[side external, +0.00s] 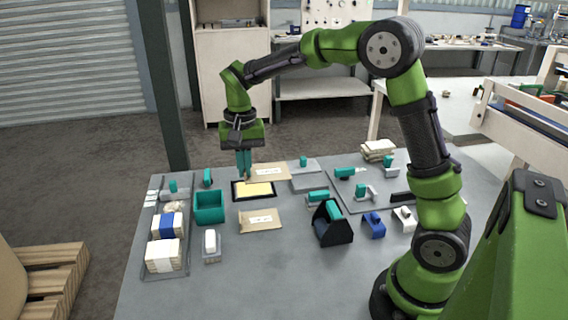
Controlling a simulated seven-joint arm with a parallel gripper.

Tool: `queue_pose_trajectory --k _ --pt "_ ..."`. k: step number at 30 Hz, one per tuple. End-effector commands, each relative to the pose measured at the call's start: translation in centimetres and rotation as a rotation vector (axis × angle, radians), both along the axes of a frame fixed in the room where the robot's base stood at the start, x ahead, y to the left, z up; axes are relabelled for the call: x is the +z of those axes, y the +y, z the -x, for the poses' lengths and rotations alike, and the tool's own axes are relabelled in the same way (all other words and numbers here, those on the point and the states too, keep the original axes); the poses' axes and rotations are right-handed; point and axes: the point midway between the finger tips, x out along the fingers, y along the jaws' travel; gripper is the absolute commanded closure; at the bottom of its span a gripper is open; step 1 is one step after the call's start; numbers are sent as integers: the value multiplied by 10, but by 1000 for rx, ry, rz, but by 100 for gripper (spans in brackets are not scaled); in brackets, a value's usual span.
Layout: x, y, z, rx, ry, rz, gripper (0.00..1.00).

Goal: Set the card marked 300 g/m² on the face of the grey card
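My gripper (245,177) points straight down with its teal fingers close together. Its tips are just above or at the back edge of a yellow pad in a black frame (253,190). I cannot tell whether the fingers hold anything. A kraft-brown card with a white label (270,171) lies just behind and right of the tips. A second labelled kraft card (260,221) lies in front of the black frame. The print on both labels is too small to read, so I cannot tell which says 300 g/m². A flat grey piece (309,183), possibly the grey card, lies right of the frame.
A teal bin (209,207) stands left of the frame, beside a grey tray (153,272) of banded stacks. A black holder with a teal roll (331,224) stands to the right. A grey board (347,204) carries teal-handled tools. The front of the table is clear.

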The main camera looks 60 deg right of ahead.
Motion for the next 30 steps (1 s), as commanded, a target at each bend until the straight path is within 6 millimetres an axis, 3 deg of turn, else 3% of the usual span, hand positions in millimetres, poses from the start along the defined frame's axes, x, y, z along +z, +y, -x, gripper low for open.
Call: queue_pose_trajectory --k 1,6,12,19,25,30 --pt "-3 -11 -19 -5 1 1 100" --pt "-13 -44 -69 -4 0 4 100" --pt "-27 -76 -106 5 -2 5 100" --pt "-40 -99 -127 14 -6 7 100" --pt "-74 -98 -125 14 -3 6 100" --pt "-89 -97 -125 14 -6 6 100"
